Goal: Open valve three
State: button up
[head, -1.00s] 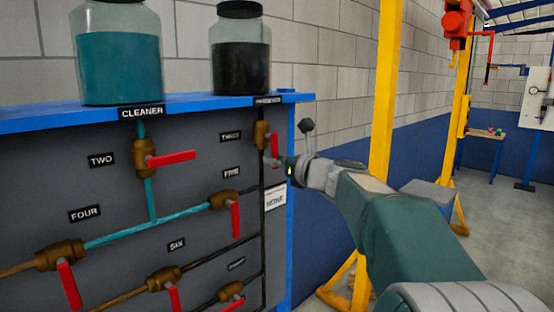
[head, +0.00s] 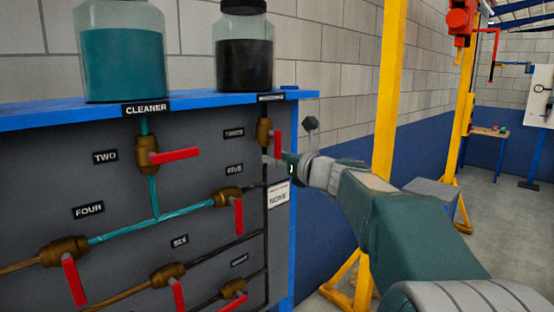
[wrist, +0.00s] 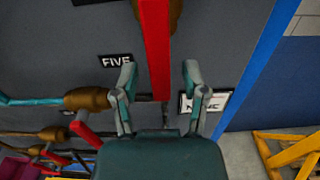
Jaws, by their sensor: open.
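Valve three is at the upper right of the panel in the head view, with a brass body (head: 263,132) on a dark vertical pipe. Its red handle (head: 278,145) looks roughly upright, in line with the pipe. The THREE label (head: 234,133) is left of it. My gripper (head: 276,161) is at the handle's lower end, partly hidden by my wrist. In the wrist view my gripper (wrist: 160,72) is open, with one finger on each side of the red handle (wrist: 155,45). Gaps show on both sides; I cannot tell the depth exactly.
Valve five (head: 228,197) is just below left, with its red handle down. Valve two (head: 147,152) has a horizontal handle. A notice label (head: 278,194) is under my gripper. Two jars, teal (head: 122,65) and black (head: 244,62), stand on the blue shelf. A yellow post (head: 390,85) is at right.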

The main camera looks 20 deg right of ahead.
jog(key=v, duration=1.2)
jog(key=s+a+f+n+g, duration=0.4)
jog(key=a+f+n, duration=0.2)
jog(key=a+n, duration=0.15)
jog(key=s+a+f+n+g, duration=0.4)
jog(key=a+f+n, duration=0.3)
jog(key=a, duration=0.1)
jog(key=s+f+n+g+h, duration=0.3)
jog(key=s+f+n+h, duration=0.3)
jog(key=s+f+n, duration=0.5)
jog(key=s+a+n, duration=0.1)
jog(key=s+n, duration=0.1)
jog(key=n, duration=0.4)
jog(key=shift+s+n, duration=0.15)
jog(key=shift+n, duration=0.2)
